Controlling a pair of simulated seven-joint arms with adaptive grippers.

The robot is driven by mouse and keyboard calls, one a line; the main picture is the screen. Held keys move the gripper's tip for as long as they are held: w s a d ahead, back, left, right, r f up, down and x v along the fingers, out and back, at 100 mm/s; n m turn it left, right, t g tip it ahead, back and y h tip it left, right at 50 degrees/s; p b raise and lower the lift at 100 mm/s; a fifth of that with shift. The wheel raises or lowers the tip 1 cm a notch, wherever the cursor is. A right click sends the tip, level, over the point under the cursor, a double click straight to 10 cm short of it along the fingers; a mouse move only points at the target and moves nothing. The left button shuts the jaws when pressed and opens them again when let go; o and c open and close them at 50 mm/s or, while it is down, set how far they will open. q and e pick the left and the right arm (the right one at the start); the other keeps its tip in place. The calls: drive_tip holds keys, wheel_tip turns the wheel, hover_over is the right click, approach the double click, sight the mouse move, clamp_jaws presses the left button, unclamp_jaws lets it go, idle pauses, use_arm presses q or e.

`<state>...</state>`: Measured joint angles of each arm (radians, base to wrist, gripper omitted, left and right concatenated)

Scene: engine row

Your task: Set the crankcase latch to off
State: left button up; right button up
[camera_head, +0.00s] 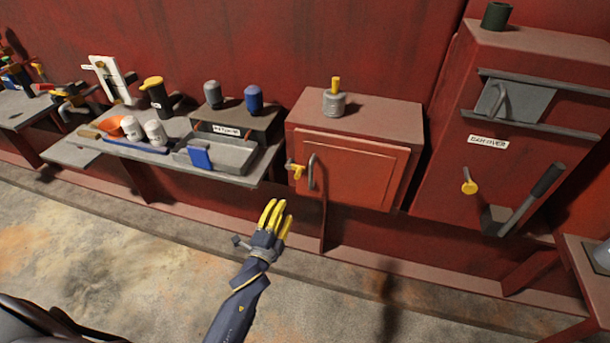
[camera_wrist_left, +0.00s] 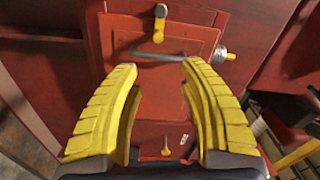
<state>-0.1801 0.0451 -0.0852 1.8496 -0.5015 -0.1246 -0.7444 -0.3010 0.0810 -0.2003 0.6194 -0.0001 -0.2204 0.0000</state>
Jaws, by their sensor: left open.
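A small yellow latch (camera_head: 296,170) sits at the left edge of the door on a red cabinet (camera_head: 355,165), beside a grey bar handle (camera_head: 312,172). I see no readable crankcase label. In the left wrist view the latch (camera_wrist_left: 160,12) is at the top centre, with the handle (camera_wrist_left: 172,57) below it. My left gripper (camera_head: 273,213) has yellow fingers and is open and empty. It is in front of the cabinet, lower and left of the latch in the head view, apart from it. In the left wrist view its fingertips (camera_wrist_left: 160,70) frame the red door. My right gripper is not in view.
A grey cylinder with a yellow top (camera_head: 334,100) stands on the cabinet. At left, a shelf (camera_head: 85,155) holds cups, bottles and a grey tray (camera_head: 222,155). At right, a taller red unit (camera_head: 450,180) carries a yellow knob (camera_head: 469,187) and a lever (camera_head: 535,195). The floor in front is clear.

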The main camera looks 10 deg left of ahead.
sight(298, 175)
use_arm(q)
drive_tip(key=w, duration=1.7)
drive_tip(key=shift+w+d+f, duration=0.15)
drive_tip(key=shift+w+d, duration=0.05)
drive_tip(key=shift+d, duration=0.05)
drive_tip(key=shift+c, duration=0.4)
clamp_jaws()
